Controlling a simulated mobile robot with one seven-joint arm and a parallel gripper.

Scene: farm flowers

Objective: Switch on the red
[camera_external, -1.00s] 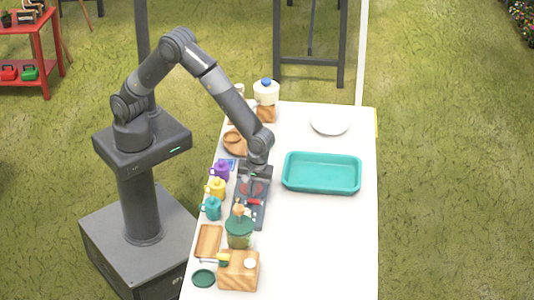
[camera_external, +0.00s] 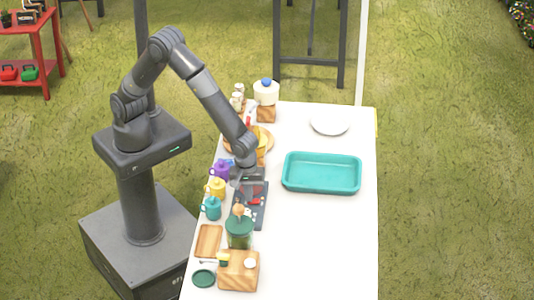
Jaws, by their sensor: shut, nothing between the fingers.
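A dark grey panel (camera_external: 249,218) lies on the white table, along its left side. A small red piece (camera_external: 255,201) shows on the panel, just in front of my gripper. A second reddish round patch shows beside or under the fingers. My gripper (camera_external: 247,186) points down over the back part of the panel, shut and empty. It partly hides the panel's back end. I cannot tell whether the fingertips touch the panel, or which way the red piece is set.
Purple, yellow and teal mugs (camera_external: 212,208) stand left of the panel. A green jar (camera_external: 239,232) and a wooden block (camera_external: 238,272) stand in front. A teal tray (camera_external: 321,187) lies to the right. The table's front right is clear.

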